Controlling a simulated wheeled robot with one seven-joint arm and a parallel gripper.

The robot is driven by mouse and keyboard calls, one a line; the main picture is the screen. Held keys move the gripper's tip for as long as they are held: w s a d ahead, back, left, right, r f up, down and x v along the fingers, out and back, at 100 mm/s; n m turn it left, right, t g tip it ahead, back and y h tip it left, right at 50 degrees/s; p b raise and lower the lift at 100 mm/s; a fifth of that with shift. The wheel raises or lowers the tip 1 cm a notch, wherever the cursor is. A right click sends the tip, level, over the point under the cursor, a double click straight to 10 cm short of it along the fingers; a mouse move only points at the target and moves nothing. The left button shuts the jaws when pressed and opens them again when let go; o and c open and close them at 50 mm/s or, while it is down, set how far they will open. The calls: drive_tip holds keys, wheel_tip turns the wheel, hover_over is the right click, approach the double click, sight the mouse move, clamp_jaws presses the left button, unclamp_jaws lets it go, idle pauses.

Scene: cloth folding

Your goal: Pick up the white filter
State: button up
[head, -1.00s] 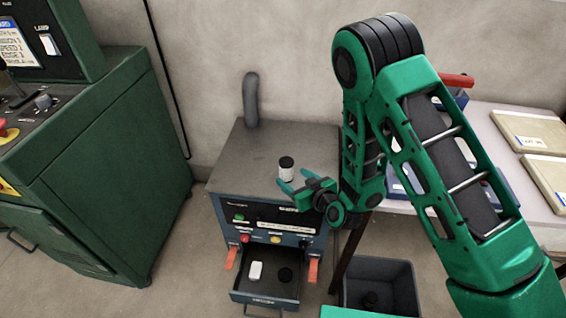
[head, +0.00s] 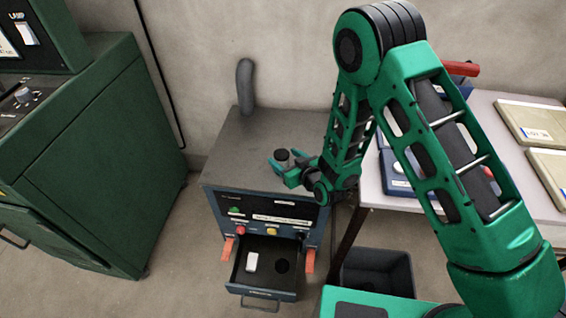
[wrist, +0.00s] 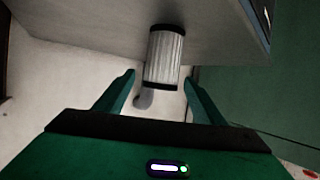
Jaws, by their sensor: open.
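The white filter (wrist: 165,58) is a pleated white cylinder with black end rims. In the wrist view it stands on the grey cabinet top, ahead of and between the two fingers. In the head view the filter (head: 282,157) is small and partly covered by a green finger. My gripper (head: 284,167) is open around or just short of it; I cannot tell if a finger touches it. The open fingers also show in the wrist view (wrist: 160,92).
The filter stands on a blue-grey cabinet (head: 235,150) with a pipe (head: 245,88) at its back. Its open drawer (head: 270,281) holds a white block (head: 252,262) and a dark round piece (head: 283,266). A bin (head: 375,275) and a table (head: 487,125) are at right; a green machine (head: 95,150) is at left.

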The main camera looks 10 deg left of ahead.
drive_tip(key=shift+x, duration=1.35)
drive_tip(key=c, duration=1.1)
